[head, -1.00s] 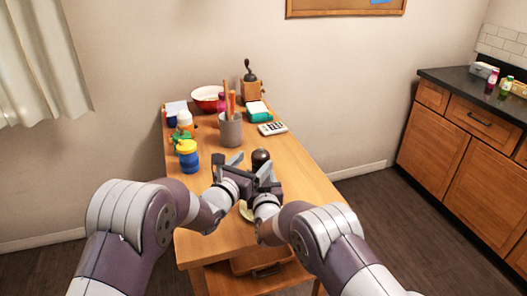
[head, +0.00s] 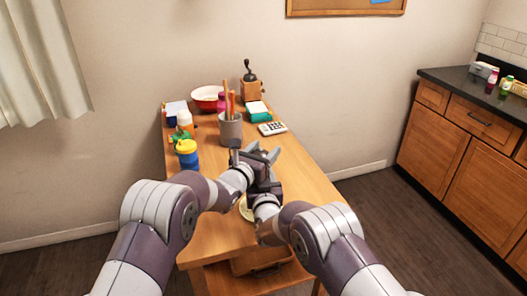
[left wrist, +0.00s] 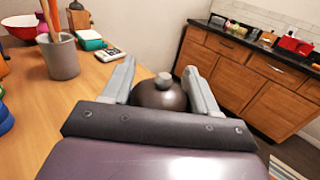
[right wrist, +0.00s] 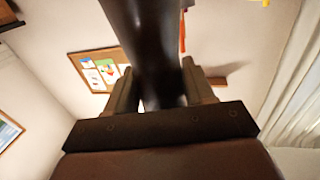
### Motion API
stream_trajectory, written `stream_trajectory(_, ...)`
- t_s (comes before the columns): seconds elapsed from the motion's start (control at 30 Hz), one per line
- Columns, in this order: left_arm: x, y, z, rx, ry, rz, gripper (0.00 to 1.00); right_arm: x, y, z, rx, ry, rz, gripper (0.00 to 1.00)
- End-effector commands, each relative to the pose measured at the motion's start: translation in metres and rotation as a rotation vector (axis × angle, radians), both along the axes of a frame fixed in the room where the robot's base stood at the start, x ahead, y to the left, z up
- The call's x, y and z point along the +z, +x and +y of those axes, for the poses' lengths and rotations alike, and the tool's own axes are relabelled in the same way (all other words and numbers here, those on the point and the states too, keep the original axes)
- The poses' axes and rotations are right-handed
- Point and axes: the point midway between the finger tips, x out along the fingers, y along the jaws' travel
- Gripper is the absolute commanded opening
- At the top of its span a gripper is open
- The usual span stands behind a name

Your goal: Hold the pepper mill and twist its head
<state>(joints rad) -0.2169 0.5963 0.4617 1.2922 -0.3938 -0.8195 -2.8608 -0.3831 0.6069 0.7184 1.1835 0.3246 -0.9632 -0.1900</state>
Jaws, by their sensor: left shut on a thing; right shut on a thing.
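The pepper mill is dark brown with a rounded head. Its head (left wrist: 160,97), topped by a small grey knob, is between the fingers of my left gripper (left wrist: 163,82) in the left wrist view. Its dark body (right wrist: 150,45) is between the fingers of my right gripper (right wrist: 157,85) in the right wrist view. In the head view my left gripper (head: 255,155) covers the mill's head, above my right gripper. Both grippers are shut on the mill. My arms hide most of the mill and its base.
On the wooden table (head: 300,180) stand a grey utensil cup (head: 231,130), a blue jar with a yellow lid (head: 187,153), a calculator (head: 271,128), a red bowl (head: 207,97) and a coffee grinder (head: 250,85). The table's right side is clear. A counter (head: 470,90) stands at right.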

Motion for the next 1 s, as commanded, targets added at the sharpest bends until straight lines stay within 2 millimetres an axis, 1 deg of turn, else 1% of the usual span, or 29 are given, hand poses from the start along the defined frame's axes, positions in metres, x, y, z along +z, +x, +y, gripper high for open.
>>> stream_trajectory(0.27,0.0015,0.0003,-0.0005,-0.089,-0.005,-0.006,0.28,0.0009,0.0003,-0.0001,0.0,0.001,-0.002,0.19)
stream_trajectory(0.8,0.001,-0.0046,-0.0055,-0.536,-0.015,-0.001,0.28,0.0003,-0.0001,0.0003,0.001,0.0,-0.001,0.19)
stream_trajectory(1.0,0.0016,-0.0067,-0.0069,-0.675,-0.02,-0.001,0.28,0.0,-0.0002,0.0004,0.001,0.0,0.0,0.19)
